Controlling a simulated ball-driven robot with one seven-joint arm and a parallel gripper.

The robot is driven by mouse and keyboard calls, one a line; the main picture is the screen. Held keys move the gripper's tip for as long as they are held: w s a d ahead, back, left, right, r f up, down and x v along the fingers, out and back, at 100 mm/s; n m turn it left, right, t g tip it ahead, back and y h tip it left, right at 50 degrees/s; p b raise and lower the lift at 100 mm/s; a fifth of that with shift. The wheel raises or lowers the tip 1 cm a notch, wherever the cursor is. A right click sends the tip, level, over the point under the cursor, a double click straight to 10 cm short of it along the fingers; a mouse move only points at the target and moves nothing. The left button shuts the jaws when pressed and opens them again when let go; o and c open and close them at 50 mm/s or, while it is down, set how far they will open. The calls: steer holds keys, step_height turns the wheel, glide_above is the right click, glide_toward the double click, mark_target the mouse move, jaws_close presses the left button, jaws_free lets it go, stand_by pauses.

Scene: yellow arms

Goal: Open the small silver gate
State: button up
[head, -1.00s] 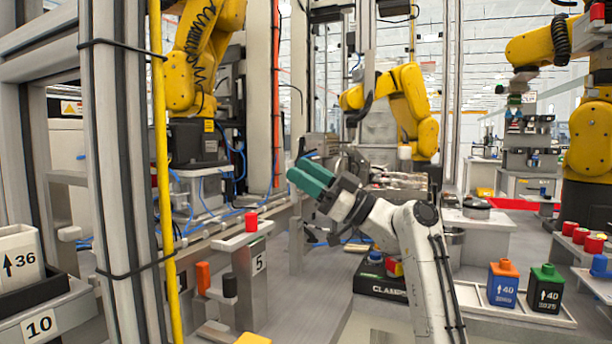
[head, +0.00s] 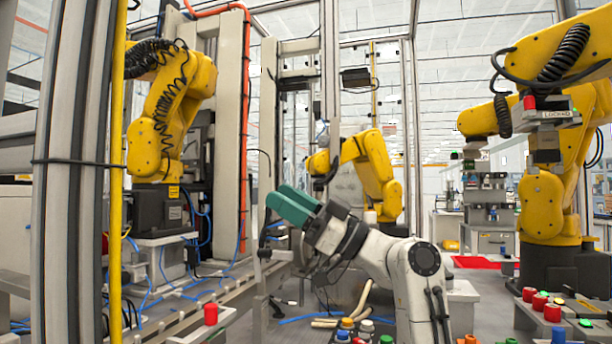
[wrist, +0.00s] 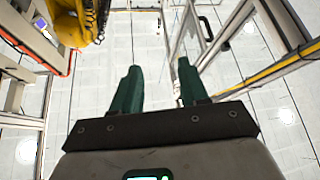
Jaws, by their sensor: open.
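My gripper (head: 288,200), with two green fingers, is raised in the middle of the head view. Its fingers point up and to the left and hold nothing. In the wrist view the two fingers (wrist: 158,68) stand apart with an empty gap. A slim silver frame with a dark handle (wrist: 206,28) shows beyond the right finger; it looks like the small gate, but I cannot be sure. No contact with it is visible. In the head view a dark curved handle (head: 268,170) shows on a silver upright just beyond my fingers. I cannot tell whether the gate is shut.
Yellow robot arms stand at left (head: 172,110), centre back (head: 372,165) and right (head: 548,195). A yellow pole (head: 117,180) and thick grey posts rise at left. A red-topped stand (head: 211,314) is low at left. Coloured containers (head: 365,328) sit low in front.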

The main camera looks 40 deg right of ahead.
steer(key=s+r, duration=0.2)
steer(key=s, duration=0.4)
steer(key=shift+a+r+p, duration=0.35)
steer(key=shift+r+p, duration=0.05)
steer(key=shift+p, duration=0.05)
steer(key=shift+s, duration=0.1)
